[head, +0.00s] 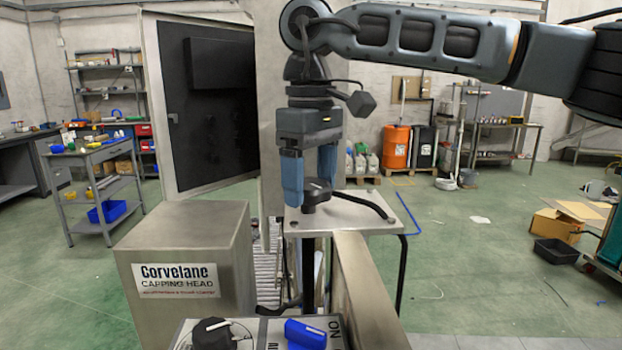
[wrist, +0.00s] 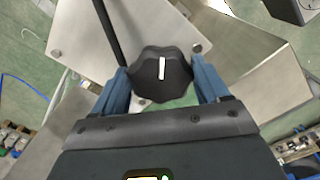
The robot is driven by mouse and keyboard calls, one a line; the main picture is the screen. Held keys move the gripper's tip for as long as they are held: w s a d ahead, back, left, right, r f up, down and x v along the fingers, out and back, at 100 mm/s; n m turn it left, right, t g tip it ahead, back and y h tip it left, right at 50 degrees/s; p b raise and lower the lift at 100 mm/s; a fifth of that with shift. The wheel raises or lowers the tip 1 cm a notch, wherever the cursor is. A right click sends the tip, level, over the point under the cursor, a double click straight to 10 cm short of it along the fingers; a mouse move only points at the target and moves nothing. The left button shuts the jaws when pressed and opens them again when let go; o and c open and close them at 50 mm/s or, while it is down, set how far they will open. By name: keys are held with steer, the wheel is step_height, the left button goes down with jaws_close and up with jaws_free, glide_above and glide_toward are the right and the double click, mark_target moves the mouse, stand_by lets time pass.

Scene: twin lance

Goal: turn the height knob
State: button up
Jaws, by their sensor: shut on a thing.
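The height knob (head: 317,192) is a black lobed knob on top of a metal plate (head: 352,214), in the middle of the head view. In the wrist view the knob (wrist: 161,73) shows a white pointer line that runs nearly straight up the picture, leaning very slightly. My gripper (head: 308,190) points down over the plate, with one blue finger on each side of the knob. In the wrist view the gripper (wrist: 160,82) has its fingertips against the knob's left and right sides. The knob's underside is hidden in the wrist view.
A steel box labelled Corvelane Capping Head (head: 186,270) stands at left. A metal rail (head: 362,290) runs toward the front. A lower panel (head: 262,335) carries a black knob (head: 212,335) and a blue part (head: 305,334). A black cable (head: 362,203) crosses the plate. Open floor lies to the right.

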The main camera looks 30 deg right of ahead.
mark_target(311, 183)
steer(key=o, duration=1.1)
steer(key=shift+c, duration=0.2)
steer(key=shift+r, duration=0.1)
steer(key=shift+r+b, duration=0.45)
steer(key=shift+r, duration=3.35)
